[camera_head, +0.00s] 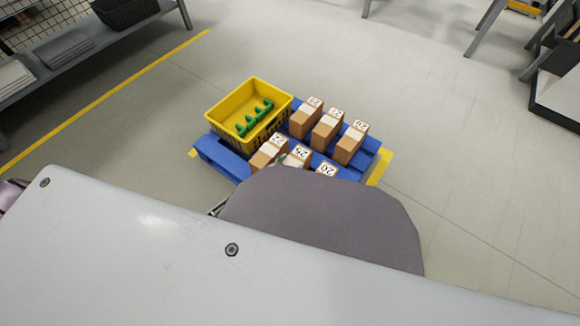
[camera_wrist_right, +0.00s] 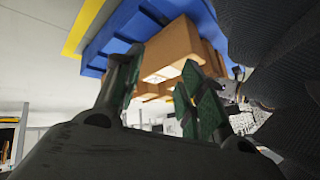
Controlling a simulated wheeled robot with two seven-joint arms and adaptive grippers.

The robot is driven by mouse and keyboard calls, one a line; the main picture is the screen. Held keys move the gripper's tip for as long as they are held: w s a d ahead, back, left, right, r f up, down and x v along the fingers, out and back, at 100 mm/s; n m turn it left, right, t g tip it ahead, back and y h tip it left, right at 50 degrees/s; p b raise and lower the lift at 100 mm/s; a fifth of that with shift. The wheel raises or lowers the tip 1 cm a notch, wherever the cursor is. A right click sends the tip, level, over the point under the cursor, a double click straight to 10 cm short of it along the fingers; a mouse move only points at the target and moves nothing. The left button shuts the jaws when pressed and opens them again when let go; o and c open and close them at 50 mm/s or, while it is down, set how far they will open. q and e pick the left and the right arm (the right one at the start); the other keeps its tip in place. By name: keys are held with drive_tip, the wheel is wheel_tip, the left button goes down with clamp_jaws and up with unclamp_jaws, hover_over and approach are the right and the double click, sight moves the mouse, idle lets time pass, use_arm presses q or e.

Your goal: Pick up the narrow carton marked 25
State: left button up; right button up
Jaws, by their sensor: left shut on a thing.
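The narrow carton marked 25 (camera_head: 300,153) stands in the front row on a blue pallet (camera_head: 222,158), between two other brown cartons. Its lower part is hidden behind my own grey body. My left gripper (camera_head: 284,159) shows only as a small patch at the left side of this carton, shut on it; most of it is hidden. I cannot tell whether the carton is clear of the pallet. My right gripper (camera_wrist_right: 160,68) shows in the right wrist view with its dark green-padded fingers apart, and brown cartons (camera_wrist_right: 178,42) lie beyond them.
A carton (camera_head: 268,152) stands left of it and one marked 20 (camera_head: 327,169) right. Several cartons (camera_head: 327,128) form the back row. A yellow crate (camera_head: 228,104) with green parts (camera_head: 254,118) fills the pallet's back left. The floor around is clear; a shelf (camera_head: 75,58) stands far left.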

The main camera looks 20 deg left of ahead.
use_arm(q)
wheel_tip(320, 180, up, 7)
drive_tip(key=p, duration=0.4)
drive_tip(key=shift+r, duration=0.45)
drive_tip(key=shift+r+p, duration=0.4)
drive_tip(key=shift+r, duration=0.2)
use_arm(e)
wheel_tip(320, 180, up, 6)
drive_tip(key=d+g+h, duration=0.1)
drive_tip(key=shift+s+r, duration=0.15)
drive_tip(key=shift+r, duration=0.05)
use_arm(q)
drive_tip(key=shift+r, duration=0.15)
use_arm(e)
drive_tip(key=shift+d+f, duration=0.1)
drive_tip(key=shift+d, duration=0.05)
